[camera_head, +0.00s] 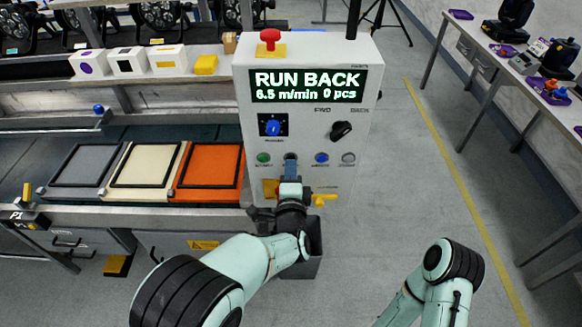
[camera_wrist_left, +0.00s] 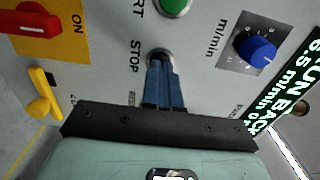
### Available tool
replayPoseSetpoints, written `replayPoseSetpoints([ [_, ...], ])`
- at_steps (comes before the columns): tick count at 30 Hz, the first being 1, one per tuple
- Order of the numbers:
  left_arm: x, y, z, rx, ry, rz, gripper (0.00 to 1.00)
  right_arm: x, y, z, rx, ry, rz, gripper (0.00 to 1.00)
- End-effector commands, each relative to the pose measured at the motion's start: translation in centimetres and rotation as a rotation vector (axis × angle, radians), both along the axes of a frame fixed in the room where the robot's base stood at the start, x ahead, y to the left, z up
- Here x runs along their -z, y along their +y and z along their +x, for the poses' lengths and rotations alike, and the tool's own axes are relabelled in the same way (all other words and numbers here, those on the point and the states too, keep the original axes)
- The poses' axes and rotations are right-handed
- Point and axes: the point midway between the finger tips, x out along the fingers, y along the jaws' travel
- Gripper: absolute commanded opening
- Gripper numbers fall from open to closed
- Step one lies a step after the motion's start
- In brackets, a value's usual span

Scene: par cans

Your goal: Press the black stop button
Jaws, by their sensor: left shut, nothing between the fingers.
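The black stop button is mostly hidden by my fingertips. In the left wrist view its pale metal ring (camera_wrist_left: 161,53) shows beside the STOP label. My left gripper (camera_head: 290,160) is shut and empty, with its blue fingertips (camera_wrist_left: 161,66) right over the button. I cannot tell whether they touch it. The button sits on the white control panel (camera_head: 305,115), between the green start button (camera_head: 263,157) and a blue button (camera_head: 321,157). The display (camera_head: 308,85) reads RUN BACK, 6.5 m/min, 0 pcs. My right gripper is not in view.
A blue speed knob (camera_head: 273,128) and a black selector (camera_head: 341,131) are above the buttons. A red emergency knob (camera_head: 270,36) tops the panel. A red switch on yellow (camera_wrist_left: 42,22) and a yellow handle (camera_head: 325,198) are lower. A conveyor (camera_head: 120,200) holds framed panels at left.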

Motion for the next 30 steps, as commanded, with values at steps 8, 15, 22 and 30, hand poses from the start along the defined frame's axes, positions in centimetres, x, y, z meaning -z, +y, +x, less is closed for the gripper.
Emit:
replayPoseSetpoints([
  [8, 0.0, 0.0, 0.4, 0.001, 0.0, -0.001, 0.0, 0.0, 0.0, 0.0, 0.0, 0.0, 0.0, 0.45],
  [15, -0.1, 0.0, 1.2, 0.0, 0.0, 0.002, 0.0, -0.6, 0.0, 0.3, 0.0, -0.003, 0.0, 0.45],
  [22, -0.2, 0.0, 2.4, 0.0, -0.005, 0.0, 0.0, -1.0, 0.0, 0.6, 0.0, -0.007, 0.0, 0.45],
  [30, -0.3, 0.2, 2.4, -0.003, -0.007, 0.001, 0.0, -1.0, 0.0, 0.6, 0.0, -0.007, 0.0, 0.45],
])
